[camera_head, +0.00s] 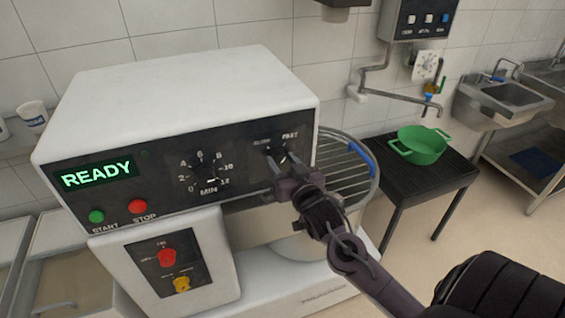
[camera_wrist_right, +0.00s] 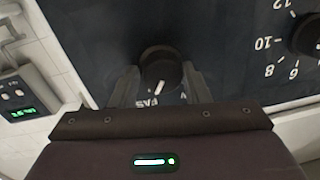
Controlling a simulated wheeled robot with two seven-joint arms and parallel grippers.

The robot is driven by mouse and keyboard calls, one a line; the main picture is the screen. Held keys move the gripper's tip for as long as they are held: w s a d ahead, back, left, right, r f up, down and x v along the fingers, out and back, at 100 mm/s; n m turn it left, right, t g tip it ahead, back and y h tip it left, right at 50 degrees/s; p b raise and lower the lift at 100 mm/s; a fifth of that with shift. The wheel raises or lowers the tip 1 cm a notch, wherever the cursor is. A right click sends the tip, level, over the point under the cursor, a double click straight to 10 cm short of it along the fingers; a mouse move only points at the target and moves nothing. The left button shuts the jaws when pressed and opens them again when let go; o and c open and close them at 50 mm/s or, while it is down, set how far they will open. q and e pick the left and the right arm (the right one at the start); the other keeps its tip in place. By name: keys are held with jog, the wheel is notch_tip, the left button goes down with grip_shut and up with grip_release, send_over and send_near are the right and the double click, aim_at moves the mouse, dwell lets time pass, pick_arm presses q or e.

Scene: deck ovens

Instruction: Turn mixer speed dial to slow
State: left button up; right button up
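The mixer (camera_head: 180,95) is a white machine with a dark control panel. Its speed dial (camera_head: 283,157) is a black knob under the SLOW and FAST labels. In the right wrist view the dial (camera_wrist_right: 160,68) shows a white pointer mark turned toward the FAST lettering, which appears upside down there. My right gripper (camera_head: 275,156) is at the dial. In the right wrist view its two fingers (camera_wrist_right: 160,78) stand apart, one on each side of the dial, with narrow gaps. The SLOW label is mostly hidden in that view. My left gripper is not in view.
The timer dial (camera_head: 206,172), green START button (camera_head: 97,216) and red STOP button (camera_head: 138,206) share the panel. Red (camera_head: 167,257) and yellow (camera_head: 181,283) knobs sit below. A wire bowl guard (camera_head: 345,165) and a table with a green pot (camera_head: 420,146) are at right.

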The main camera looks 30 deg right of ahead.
jog(key=c, duration=0.4)
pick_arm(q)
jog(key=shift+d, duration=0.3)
pick_arm(e)
jog(key=shift+a, duration=0.1)
